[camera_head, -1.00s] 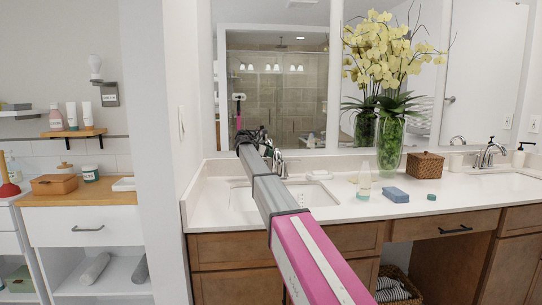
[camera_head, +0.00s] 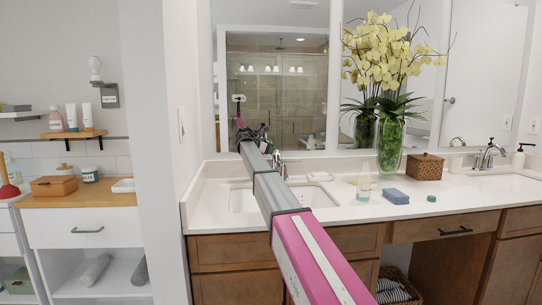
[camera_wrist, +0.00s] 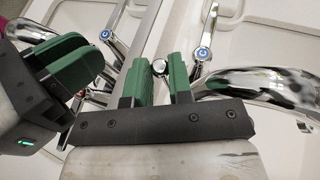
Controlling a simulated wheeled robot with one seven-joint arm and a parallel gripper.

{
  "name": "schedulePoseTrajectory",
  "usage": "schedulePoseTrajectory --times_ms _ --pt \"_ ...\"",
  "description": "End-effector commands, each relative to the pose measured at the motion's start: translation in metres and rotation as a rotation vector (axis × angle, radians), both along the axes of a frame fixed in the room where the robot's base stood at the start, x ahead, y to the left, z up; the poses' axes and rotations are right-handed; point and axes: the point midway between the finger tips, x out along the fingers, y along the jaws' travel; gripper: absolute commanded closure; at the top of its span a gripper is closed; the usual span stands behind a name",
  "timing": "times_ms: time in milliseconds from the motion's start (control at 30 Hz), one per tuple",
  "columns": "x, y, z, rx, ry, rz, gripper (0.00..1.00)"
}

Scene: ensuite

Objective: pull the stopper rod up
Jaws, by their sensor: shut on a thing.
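The stopper rod (camera_wrist: 159,67) shows in the wrist view as a small round chrome knob between the green finger pads. My gripper (camera_wrist: 160,78) is shut on it, one pad on each side. The rod's lower part is hidden behind the fingers. The chrome faucet spout (camera_wrist: 265,84) curves to the right of the fingers, and a lever handle with a blue dot (camera_wrist: 201,54) stands just beside them. In the head view my gripper (camera_head: 259,132) is a small dark shape at the left sink's faucet (camera_head: 280,166), against the mirror; the rod cannot be made out there.
The left sink basin (camera_head: 242,198) lies in front of the faucet. The mirror (camera_head: 285,75) is close behind, and my gripper's reflection shows at left in the wrist view. A soap bottle (camera_head: 364,183), blue sponge (camera_head: 395,196) and flower vase (camera_head: 390,145) stand to the right.

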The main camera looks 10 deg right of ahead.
Motion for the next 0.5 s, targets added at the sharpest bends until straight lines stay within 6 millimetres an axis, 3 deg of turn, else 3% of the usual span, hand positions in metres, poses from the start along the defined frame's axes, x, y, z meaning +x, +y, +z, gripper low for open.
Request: schedulePoseTrajectory --times_ms 167,200,500 --pt "0.0008 0.0002 0.0056 -0.009 -0.006 0.002 1.00" --pt "0.0009 0.0003 0.0057 -0.009 -0.007 0.002 0.70" --pt "0.0004 0.0007 0.0042 -0.007 -0.005 0.002 0.70"
